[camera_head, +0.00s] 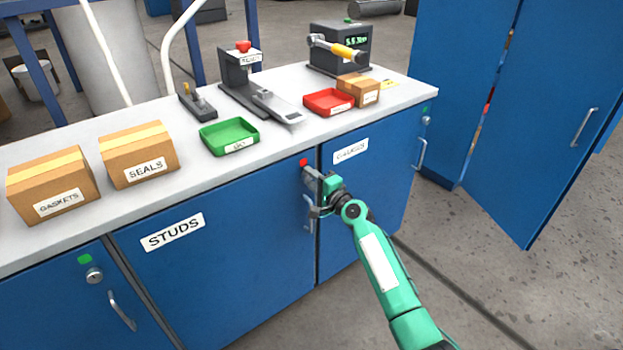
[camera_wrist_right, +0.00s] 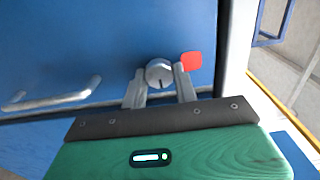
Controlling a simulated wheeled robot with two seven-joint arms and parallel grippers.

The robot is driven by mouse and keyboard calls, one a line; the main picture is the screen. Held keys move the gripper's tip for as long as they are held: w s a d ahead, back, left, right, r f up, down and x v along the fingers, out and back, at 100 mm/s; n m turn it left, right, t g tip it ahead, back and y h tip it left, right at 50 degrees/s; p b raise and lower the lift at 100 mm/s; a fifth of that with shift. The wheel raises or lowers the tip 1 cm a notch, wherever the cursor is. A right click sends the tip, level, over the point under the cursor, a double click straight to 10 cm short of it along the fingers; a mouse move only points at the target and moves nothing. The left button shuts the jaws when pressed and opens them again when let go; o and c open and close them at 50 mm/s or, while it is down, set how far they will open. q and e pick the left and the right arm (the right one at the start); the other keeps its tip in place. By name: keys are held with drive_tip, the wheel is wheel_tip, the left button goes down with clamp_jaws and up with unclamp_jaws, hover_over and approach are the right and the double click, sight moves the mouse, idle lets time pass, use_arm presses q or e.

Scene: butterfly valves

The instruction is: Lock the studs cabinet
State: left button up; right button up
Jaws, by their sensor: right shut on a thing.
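The studs cabinet (camera_head: 225,262) is the blue door with the STUDS label (camera_head: 173,231), under the grey bench top, and it looks closed. My right gripper (camera_head: 312,180) is at the upper right corner of this door. In the right wrist view its two fingers (camera_wrist_right: 160,82) are shut on the round lock knob (camera_wrist_right: 159,72), which has a dark slot. A red marker (camera_wrist_right: 191,61) sits beside the knob; it also shows in the head view (camera_head: 303,162). The door handle (camera_head: 308,213) is below the gripper, partly hidden by it. My left gripper is not in view.
On the bench (camera_head: 60,240) stand a GASKETS box (camera_head: 52,178), a SEALS box (camera_head: 138,148), a green tray (camera_head: 229,133) and a red tray (camera_head: 328,101). The neighbouring left door has a green marker (camera_head: 84,259). Open floor lies at the right.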

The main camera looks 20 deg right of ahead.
drive_tip(key=o, duration=0.8)
drive_tip(key=shift+o, duration=0.9)
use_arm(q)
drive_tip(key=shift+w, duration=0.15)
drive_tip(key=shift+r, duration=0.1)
use_arm(e)
drive_tip(key=shift+s+d, duration=0.25)
drive_tip(key=shift+s, duration=0.3)
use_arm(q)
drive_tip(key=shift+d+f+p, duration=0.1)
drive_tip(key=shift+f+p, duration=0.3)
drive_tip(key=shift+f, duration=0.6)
use_arm(e)
drive_tip(key=v, duration=1.2)
drive_tip(key=shift+s, duration=0.3)
drive_tip(key=shift+d, duration=0.1)
